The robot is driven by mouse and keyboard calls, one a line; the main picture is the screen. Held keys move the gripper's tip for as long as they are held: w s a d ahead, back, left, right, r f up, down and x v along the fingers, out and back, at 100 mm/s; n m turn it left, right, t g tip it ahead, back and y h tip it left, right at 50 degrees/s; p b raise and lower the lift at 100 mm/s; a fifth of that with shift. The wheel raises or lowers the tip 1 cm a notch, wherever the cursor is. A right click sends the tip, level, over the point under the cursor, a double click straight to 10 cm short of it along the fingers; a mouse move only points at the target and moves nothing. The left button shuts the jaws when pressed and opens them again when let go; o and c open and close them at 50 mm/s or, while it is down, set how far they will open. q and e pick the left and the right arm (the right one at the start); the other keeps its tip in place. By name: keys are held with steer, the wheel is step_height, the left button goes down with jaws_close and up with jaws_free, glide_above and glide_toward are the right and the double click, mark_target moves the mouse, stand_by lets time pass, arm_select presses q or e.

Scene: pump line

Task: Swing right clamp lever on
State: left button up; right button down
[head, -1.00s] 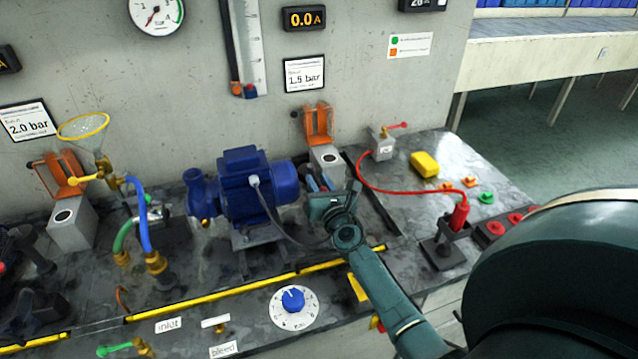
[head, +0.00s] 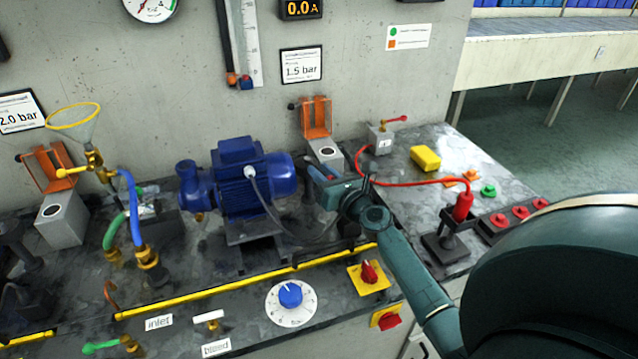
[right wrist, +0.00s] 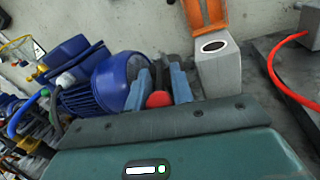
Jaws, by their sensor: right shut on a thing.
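The right clamp lever shows in the right wrist view as a red rounded knob (right wrist: 158,99) between my fingers; its shaft and the clamp under it are mostly hidden. My right gripper (head: 320,172) is at the right end of the blue pump motor (head: 238,180), its blue-grey fingers pointing toward the wall. In the right wrist view my right gripper (right wrist: 160,79) has its two fingers on either side of the red knob, shut on it. The lever's exact angle is hard to tell. My left gripper is not in view.
A grey block (head: 327,156) with a raised orange flap (head: 316,118) stands just behind the fingers. A red hose (head: 410,188) loops to the right, near a yellow block (head: 425,159). A yellow strip (head: 220,285) and blue dial (head: 290,294) lie in front.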

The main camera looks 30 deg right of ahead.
steer(key=shift+y, duration=0.3)
steer(key=c, duration=1.5)
jaws_free()
steer(key=s, duration=1.3)
steer(key=shift+s+d+b, duration=0.1)
steer(key=shift+d+b, duration=0.15)
steer(key=shift+b, duration=0.05)
steer(key=shift+c, duration=0.2)
